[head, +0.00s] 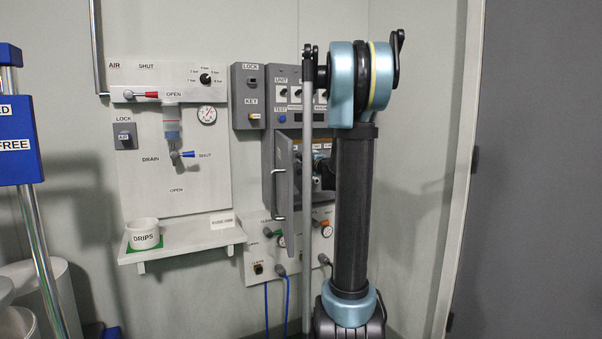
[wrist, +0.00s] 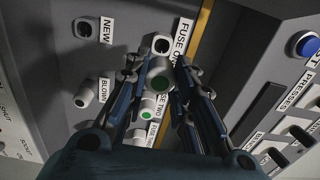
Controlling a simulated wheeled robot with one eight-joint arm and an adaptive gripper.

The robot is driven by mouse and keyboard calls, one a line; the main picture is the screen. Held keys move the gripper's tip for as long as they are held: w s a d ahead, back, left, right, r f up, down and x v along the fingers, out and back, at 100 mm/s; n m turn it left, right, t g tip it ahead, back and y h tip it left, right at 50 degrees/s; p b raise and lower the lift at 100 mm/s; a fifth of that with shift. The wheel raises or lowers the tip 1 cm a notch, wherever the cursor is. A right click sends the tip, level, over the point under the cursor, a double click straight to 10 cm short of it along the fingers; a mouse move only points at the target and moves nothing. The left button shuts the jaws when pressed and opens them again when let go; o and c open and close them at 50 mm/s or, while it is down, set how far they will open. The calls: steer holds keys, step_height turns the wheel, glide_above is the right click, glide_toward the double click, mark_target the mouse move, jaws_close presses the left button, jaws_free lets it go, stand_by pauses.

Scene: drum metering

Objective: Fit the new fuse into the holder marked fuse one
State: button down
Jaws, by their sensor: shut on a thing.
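In the wrist view my gripper (wrist: 158,66) is shut on a pale grey fuse (wrist: 160,77) with a green end. The holder marked fuse one (wrist: 160,44) shows a pale rim and dark opening just beyond the fuse. The fuse appears apart from it and slightly below it in the picture, though the exact gap is hard to tell. The holder marked new (wrist: 88,28) is dark and looks empty. In the head view my gripper (head: 325,175) is at the open cabinet, mostly hidden by my arm and the door.
Fuses two (wrist: 149,103) and three (wrist: 143,131) sit close below the held fuse. A pale fuse is in the holder marked blown (wrist: 83,97). The open cabinet door (head: 284,180) stands left of my gripper. A panel with a blue button (wrist: 307,45) is at the right.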

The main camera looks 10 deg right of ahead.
mark_target(302, 159)
steer(key=shift+r, duration=0.1)
stand_by(0.4)
steer(key=shift+x, duration=2.9)
steer(key=shift+x, duration=1.55)
steer(key=c, duration=1.3)
jaws_free()
steer(key=shift+s, duration=0.15)
steer(key=v, duration=1.1)
steer(key=shift+s+d, duration=0.1)
steer(key=shift+s, duration=0.2)
